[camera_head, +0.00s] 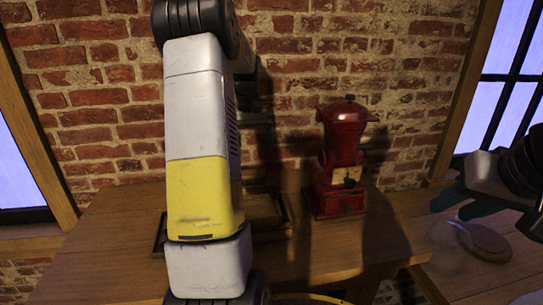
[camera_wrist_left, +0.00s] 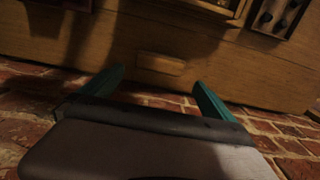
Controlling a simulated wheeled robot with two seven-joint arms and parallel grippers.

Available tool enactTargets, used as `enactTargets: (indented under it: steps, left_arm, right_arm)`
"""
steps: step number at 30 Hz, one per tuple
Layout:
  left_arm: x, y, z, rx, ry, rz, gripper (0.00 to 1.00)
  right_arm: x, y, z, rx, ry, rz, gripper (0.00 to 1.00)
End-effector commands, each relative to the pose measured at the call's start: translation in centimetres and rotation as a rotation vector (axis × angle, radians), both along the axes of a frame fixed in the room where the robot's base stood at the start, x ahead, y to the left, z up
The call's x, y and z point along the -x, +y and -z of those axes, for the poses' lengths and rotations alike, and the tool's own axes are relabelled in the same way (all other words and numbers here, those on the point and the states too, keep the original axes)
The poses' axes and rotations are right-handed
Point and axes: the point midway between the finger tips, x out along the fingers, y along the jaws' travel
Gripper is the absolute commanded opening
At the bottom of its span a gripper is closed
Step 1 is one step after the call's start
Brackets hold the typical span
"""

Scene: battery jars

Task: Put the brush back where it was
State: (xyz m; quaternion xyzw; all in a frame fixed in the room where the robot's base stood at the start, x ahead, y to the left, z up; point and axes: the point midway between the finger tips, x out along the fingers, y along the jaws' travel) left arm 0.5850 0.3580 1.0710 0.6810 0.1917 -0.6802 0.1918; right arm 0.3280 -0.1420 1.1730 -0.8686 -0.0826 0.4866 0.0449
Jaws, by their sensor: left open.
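No brush can be made out for certain in either view. A small light wooden block (camera_wrist_left: 160,64) shows in the left wrist view against a wooden surface; I cannot tell whether it is the brush. My left gripper (camera_wrist_left: 158,92) is open, with its two teal fingers apart and nothing visible between them. The block appears beyond the gap between the fingers. In the head view my left arm covers the middle and hides much of the table. My right gripper (camera_head: 466,203) is at the right edge, partly cut off, near a round wooden piece (camera_head: 487,241); its jaw opening is unclear.
A red grinder (camera_head: 343,160) stands on the wooden table (camera_head: 115,235), right of my left arm. A dark-edged tray (camera_head: 284,218) is partly hidden behind that arm. A clear glass object (camera_head: 446,235) is near the right gripper. A brick wall (camera_head: 95,110) rises behind.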

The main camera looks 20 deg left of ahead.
Motion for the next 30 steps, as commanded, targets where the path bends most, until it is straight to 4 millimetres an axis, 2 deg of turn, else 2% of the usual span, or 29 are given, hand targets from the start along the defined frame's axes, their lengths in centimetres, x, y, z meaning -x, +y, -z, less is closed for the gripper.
enactTargets:
  steps: [4,8,12,18,24,30]
  left_arm:
    - [0.8,-1.4,-2.0,0.0,-0.031,0.031,1.0]
    - [2.9,-4.6,-5.2,0.002,-0.098,0.099,1.0]
    - [6.5,-8.6,-8.5,0.006,-0.185,0.193,1.0]
    - [12.3,-13.7,-11.3,0.012,-0.313,0.322,1.0]
    - [18.7,-17.9,-12.0,0.019,-0.439,0.448,1.0]
    - [23.6,-20.6,-11.0,0.025,-0.538,0.545,1.0]
  right_arm:
    - [0.0,0.0,0.0,0.0,0.0,0.0,0.36]
    - [0.0,0.0,0.0,0.0,0.0,0.0,0.36]
    - [0.0,0.0,0.0,0.0,0.0,0.0,0.36]
    - [0.0,0.0,0.0,0.0,0.0,0.0,0.36]
    - [0.0,0.0,0.0,0.0,0.0,0.0,0.36]
    - [0.0,0.0,0.0,0.0,0.0,0.0,0.36]
